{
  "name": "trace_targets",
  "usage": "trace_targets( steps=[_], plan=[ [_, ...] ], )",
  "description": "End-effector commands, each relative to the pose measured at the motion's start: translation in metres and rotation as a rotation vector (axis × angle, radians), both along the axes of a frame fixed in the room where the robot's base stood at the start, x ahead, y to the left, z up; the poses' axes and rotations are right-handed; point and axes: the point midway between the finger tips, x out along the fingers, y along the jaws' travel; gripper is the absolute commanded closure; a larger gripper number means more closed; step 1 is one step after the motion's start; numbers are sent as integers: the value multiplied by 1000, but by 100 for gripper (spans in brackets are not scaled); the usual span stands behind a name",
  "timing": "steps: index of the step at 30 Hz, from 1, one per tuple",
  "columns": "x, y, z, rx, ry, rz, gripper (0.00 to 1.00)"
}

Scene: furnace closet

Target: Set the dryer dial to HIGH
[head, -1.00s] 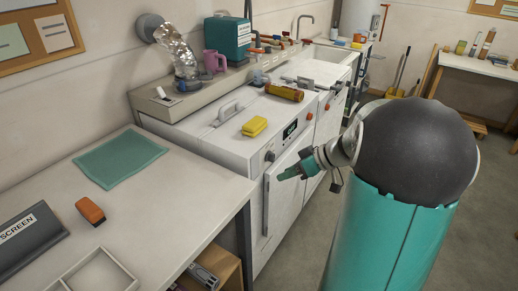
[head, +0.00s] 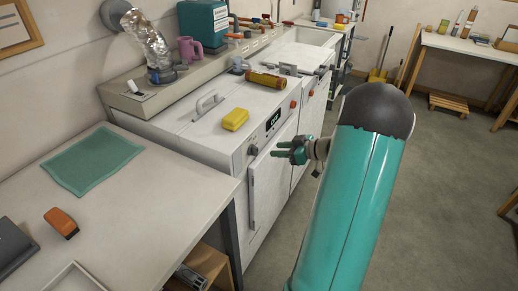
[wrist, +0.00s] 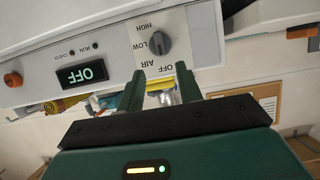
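The dryer (head: 200,125) is the white machine with a dark display (head: 272,121); in the wrist view the display (wrist: 82,73) reads OFF. Its dark grey dial (wrist: 160,43) sits on a pale plate marked HIGH, LOW, AIR and OFF, upside down in that view. I cannot tell surely which mark the dial points at. In the head view the dial (head: 253,150) is on the front panel, left of the display. My gripper (head: 277,150) is open and empty, in front of the panel, apart from the dial. In the wrist view its two fingers (wrist: 159,78) point toward the dial.
A yellow sponge (head: 235,119) and an amber cylinder (head: 267,80) lie on top of the machines. An orange button (head: 293,104) is right of the display. The workbench (head: 150,205) stands at left. Open floor (head: 440,180) lies at right.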

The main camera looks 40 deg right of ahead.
Motion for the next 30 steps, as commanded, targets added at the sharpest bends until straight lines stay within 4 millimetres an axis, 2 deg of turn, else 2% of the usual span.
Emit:
trace_targets(
  steps=[6, 12, 18, 24, 25, 30],
  plan=[
    [40, 14, -18, 2, 1, 2, 65],
    [69, 23, -29, 0, 0, 3, 65],
    [80, 26, -33, 0, 0, 2, 65],
    [81, 26, -33, 0, 1, 2, 65],
    [81, 26, -33, 0, 1, 2, 66],
    [80, 26, -33, 0, 1, 2, 100]
  ],
)
